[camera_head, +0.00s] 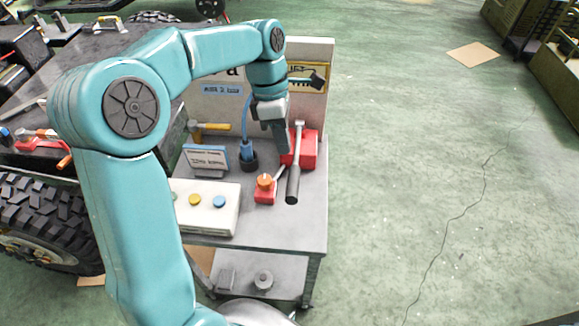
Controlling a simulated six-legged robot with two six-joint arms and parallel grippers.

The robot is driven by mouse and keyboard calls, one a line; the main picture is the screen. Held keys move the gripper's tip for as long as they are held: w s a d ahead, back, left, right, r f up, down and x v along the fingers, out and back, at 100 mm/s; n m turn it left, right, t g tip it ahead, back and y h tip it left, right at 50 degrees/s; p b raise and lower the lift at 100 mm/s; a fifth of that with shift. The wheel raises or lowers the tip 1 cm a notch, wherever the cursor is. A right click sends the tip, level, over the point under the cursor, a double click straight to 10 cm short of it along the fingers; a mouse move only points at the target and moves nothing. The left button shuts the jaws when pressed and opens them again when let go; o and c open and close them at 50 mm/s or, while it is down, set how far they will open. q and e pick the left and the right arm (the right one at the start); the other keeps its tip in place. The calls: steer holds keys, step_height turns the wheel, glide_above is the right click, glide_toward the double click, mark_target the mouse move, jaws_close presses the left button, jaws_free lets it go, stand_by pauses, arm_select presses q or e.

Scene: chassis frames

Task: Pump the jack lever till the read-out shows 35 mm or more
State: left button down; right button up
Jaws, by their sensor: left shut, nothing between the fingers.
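A small red jack (264,195) with an orange top stands on the grey cart top. A lever with a black grip (292,188) and a metal shaft stands beside it, in front of a red box (305,150). Which of the two red things the lever joins is unclear. My left gripper (282,146) is shut and empty, pointing down at the left side of the red box, behind the lever grip; I cannot tell whether it touches the box. A small panel (205,158) and a blue label (221,89) carry text too small to read. My right gripper is not in view.
A white box with coloured buttons (205,212) sits at the cart's front left. A yellow-handled hammer (215,127) and a blue tool in a dark holder (247,155) stand near the back. The green floor (430,170) on the right is open.

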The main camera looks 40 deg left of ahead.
mark_target(292, 179)
arm_select(q)
steer(key=x, duration=0.6)
steer(key=shift+d+f, duration=0.15)
steer(key=shift+f+p, duration=0.3)
steer(key=shift+f, duration=0.05)
steer(key=shift+d+f, duration=0.15)
steer(key=shift+f, duration=0.1)
steer(key=shift+w+f, duration=0.1)
